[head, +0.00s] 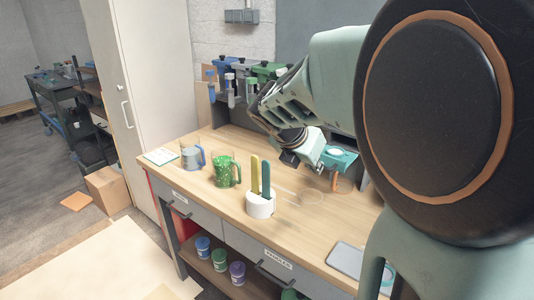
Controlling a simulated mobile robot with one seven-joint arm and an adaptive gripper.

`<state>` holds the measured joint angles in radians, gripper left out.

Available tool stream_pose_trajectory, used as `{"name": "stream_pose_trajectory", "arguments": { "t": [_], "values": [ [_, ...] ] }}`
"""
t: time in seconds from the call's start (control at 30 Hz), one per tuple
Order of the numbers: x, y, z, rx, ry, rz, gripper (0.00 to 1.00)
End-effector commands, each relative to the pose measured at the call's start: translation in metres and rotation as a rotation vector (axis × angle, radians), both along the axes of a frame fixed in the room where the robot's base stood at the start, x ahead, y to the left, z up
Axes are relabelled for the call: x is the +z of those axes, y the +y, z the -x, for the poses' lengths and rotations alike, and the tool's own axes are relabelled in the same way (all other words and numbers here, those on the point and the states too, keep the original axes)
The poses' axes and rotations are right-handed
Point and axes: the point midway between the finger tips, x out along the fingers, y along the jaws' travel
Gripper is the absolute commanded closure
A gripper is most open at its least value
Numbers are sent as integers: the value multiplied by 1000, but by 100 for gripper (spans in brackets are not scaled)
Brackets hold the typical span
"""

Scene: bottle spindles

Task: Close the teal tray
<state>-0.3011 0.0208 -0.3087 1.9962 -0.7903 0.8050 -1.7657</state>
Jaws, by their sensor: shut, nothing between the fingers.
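A small teal piece with a pale round top (341,157), which looks like the teal tray, juts out at the back right of the workbench. An orange-brown peg shape hangs under its front. How far it stands open is hard to tell, since my arm covers the area behind it. My gripper (318,166) is small and partly hidden at the end of my arm, just left of the teal tray. It is shut with nothing in it. I cannot tell whether it touches the tray.
The wooden workbench (222,205) holds a blue-handled mug (192,157), a green mug (224,171), a white holder (260,206) with two upright sticks, and a grey tablet-like slab (349,259). Blue and green dispensers (227,65) line the back.

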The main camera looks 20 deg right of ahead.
Motion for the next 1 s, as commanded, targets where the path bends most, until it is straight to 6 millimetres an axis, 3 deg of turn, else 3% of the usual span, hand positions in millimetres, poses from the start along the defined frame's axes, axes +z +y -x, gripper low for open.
{"name": "stream_pose_trajectory", "arguments": {
  "t": [0.67,1.0],
  "values": [
    [0,-11,0,1,1,0,100],
    [4,-61,-37,-3,4,0,100]
  ]
}}
